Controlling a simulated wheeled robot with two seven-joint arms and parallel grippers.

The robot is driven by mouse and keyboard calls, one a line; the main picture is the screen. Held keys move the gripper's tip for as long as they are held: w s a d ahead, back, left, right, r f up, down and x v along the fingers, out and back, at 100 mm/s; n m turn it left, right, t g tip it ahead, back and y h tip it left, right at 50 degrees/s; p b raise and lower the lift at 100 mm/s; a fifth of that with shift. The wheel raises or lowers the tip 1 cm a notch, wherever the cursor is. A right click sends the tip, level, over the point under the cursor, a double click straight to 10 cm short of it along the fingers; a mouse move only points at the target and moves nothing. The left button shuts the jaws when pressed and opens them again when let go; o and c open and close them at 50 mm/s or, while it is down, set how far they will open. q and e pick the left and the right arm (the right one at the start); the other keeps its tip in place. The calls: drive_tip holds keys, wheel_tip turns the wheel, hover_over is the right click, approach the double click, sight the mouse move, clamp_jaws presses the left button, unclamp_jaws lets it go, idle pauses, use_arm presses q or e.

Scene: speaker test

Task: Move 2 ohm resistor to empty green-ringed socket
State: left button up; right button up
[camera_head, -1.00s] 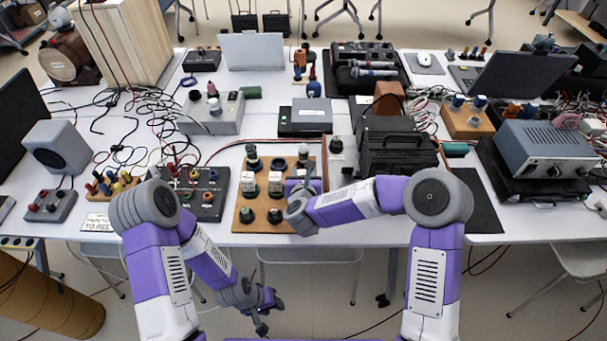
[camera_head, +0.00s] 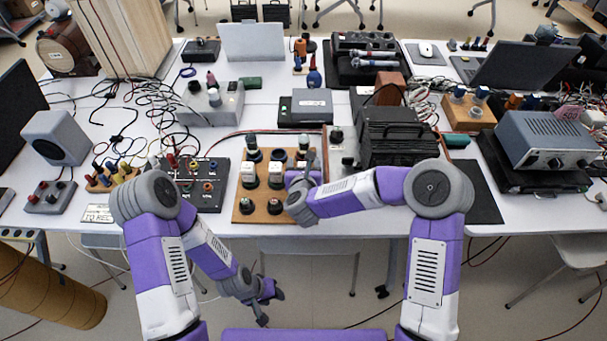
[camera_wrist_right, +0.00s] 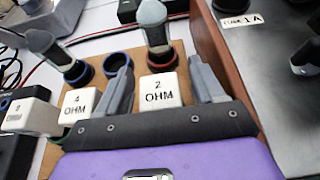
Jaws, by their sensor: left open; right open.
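The 2 ohm resistor (camera_wrist_right: 160,92) is a white block with black lettering on the wooden board (camera_head: 262,217). In the right wrist view it sits between the two fingers of my right gripper (camera_wrist_right: 160,62), which is open with a finger on either side. I cannot tell whether they touch it. A 4 ohm block (camera_wrist_right: 80,104) stands to its left. In the head view my right gripper (camera_head: 306,166) is over the board's right side and partly hides it. A green-ringed socket is not clearly made out. My left gripper (camera_head: 273,306) is open and empty, low in front of the table.
A blue-ringed hole (camera_wrist_right: 117,62) and a red-ringed post (camera_wrist_right: 158,45) lie behind the blocks. A grey device (camera_wrist_right: 255,75) with a wooden side stands close on the right. A black panel (camera_head: 208,170) with knobs is left of the board.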

drive_tip(key=p+v, duration=0.1)
drive_tip(key=v, duration=1.1)
drive_tip(key=shift+r+p, duration=0.15)
drive_tip(key=shift+p, duration=0.25)
